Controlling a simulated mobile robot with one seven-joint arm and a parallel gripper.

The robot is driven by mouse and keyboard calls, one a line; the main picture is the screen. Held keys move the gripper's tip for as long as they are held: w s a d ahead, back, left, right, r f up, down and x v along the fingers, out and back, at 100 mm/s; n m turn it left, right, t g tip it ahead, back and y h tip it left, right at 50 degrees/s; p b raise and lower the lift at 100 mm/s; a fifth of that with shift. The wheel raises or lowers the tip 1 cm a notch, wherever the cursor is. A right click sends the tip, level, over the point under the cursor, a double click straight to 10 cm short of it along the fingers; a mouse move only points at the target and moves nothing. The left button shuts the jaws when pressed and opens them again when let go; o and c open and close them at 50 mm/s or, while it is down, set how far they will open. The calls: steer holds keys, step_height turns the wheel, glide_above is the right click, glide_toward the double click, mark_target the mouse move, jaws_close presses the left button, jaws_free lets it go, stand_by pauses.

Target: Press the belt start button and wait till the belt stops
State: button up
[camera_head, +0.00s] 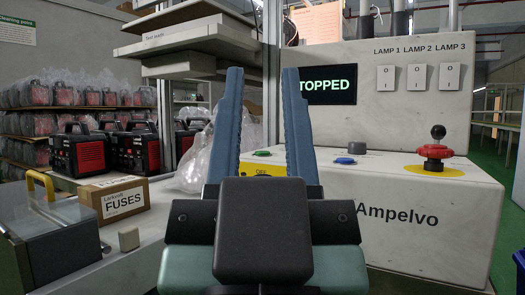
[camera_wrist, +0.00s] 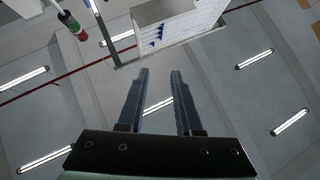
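The white control console (camera_head: 400,215) marked "Ampelvo" stands behind and to the right of my gripper (camera_head: 262,75). Its dark display (camera_head: 329,86) shows "TOPPED" in green, with its left end hidden by a finger. A green button (camera_head: 262,153) shows between my fingers, farther back. A blue button (camera_head: 345,161) and a grey knob (camera_head: 357,146) sit to the right. A red mushroom button (camera_head: 435,151) with a black ball behind it stands on a yellow disc. My gripper is open and empty, pointing upward; its spread fingers also show in the wrist view (camera_wrist: 160,75) against the ceiling. No belt is clearly visible.
Three lamp switches (camera_head: 418,77) are on the upright panel. A "FUSES" box (camera_head: 115,200), a grey device with a yellow handle (camera_head: 45,230) and red-black units (camera_head: 78,152) occupy the left bench. Shelves (camera_head: 195,35) overhang behind. Clear plastic wrap (camera_head: 195,165) lies left of my fingers.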

jaws_close()
stand_by(1.3)
